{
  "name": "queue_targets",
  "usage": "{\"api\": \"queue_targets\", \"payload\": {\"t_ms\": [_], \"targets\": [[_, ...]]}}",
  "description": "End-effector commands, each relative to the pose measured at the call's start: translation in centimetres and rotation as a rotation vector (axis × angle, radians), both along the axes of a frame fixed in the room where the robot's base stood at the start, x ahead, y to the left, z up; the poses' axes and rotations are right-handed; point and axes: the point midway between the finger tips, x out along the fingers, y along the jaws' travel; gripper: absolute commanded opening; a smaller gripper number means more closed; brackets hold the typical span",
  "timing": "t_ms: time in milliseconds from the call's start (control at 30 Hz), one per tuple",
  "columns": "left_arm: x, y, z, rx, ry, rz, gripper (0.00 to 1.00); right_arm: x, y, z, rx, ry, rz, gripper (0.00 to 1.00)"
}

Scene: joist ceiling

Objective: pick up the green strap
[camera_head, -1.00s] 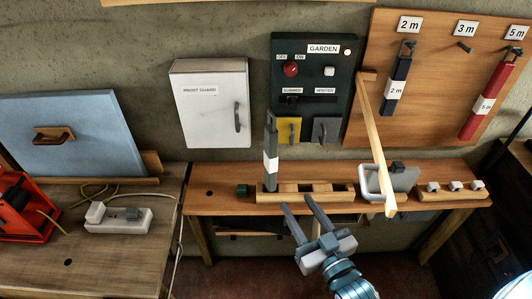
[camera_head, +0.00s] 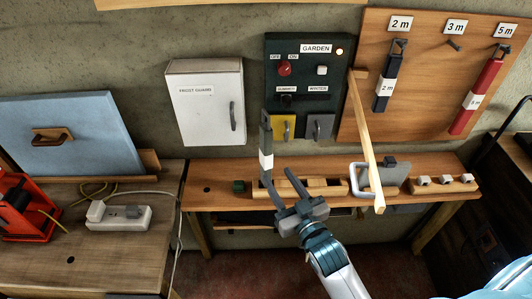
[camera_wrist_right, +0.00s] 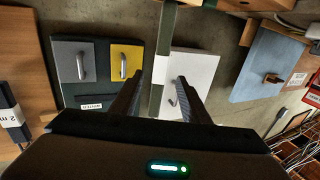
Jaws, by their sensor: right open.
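The green strap (camera_head: 265,133) is a dark grey-green upright strip with a white band. It stands at the left end of a wooden rack (camera_head: 325,188) on the bench. My right gripper (camera_head: 277,176) is open at the strap's lower part, its left finger overlapping the strap in the head view. In the right wrist view the strap (camera_wrist_right: 168,45) runs between the two open fingers (camera_wrist_right: 160,76); I cannot tell whether they touch it. My left gripper is not in view.
A wooden bar (camera_head: 364,130) slants down in front of the panel and over the bench. A white-handled grey item (camera_head: 388,177) lies right of the rack. Blue (camera_head: 388,80) and red (camera_head: 480,92) straps hang on the board.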

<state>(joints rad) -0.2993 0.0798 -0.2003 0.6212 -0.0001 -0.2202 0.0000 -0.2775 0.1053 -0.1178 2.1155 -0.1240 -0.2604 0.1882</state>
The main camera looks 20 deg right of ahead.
Motion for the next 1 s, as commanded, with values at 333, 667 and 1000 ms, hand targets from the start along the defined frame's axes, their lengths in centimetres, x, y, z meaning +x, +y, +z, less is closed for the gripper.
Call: {"api": "queue_targets", "payload": {"t_ms": [333,667,1000], "targets": [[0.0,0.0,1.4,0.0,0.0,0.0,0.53,3.8,0.4,0.1,0.0,0.0,0.0,0.42],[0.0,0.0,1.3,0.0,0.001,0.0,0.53,3.9,0.4,0.0,0.0,0.0,0.0,0.42],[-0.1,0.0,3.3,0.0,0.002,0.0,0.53,6.5,0.7,0.4,0.0,0.001,0.0,0.42]]}}
